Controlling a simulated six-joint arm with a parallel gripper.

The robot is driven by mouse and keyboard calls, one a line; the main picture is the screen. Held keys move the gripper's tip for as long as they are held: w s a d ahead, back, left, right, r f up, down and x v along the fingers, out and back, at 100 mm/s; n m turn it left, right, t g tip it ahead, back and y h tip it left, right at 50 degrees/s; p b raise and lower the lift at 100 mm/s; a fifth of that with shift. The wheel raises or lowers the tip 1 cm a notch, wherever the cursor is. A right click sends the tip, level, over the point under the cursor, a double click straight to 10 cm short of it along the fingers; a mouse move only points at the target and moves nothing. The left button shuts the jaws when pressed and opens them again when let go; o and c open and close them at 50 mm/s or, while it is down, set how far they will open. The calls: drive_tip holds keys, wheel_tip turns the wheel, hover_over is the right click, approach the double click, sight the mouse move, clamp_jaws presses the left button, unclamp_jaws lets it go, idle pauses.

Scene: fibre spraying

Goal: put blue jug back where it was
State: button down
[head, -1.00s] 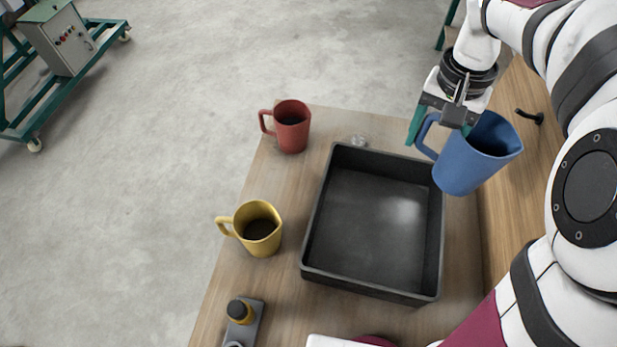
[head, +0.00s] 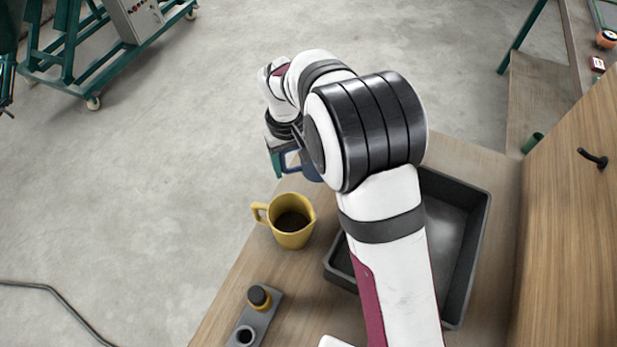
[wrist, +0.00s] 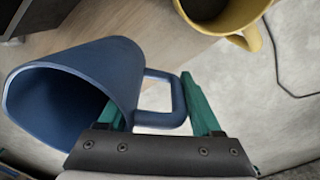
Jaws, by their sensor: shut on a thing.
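My gripper (head: 277,160) is shut on the handle of the blue jug (head: 309,170), over the table's far left part, beyond the yellow jug. My own arm hides most of the blue jug in the head view. In the wrist view the blue jug (wrist: 112,72) shows large, its mouth facing left and its handle between the green fingers of my gripper (wrist: 160,108). I cannot tell whether its base touches the table.
A yellow jug (head: 292,235) stands on the table (head: 235,275), close to the held jug. The black tray (head: 480,235) lies right, partly behind my arm. A grey holder (head: 258,325) with a dark-capped item is at the front left. The red jug is not visible.

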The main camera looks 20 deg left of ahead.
wheel_tip(320, 180, down, 7)
drive_tip(key=shift+r, duration=0.2)
drive_tip(key=shift+f, duration=0.1)
drive_tip(key=shift+c, duration=0.3)
unclamp_jaws()
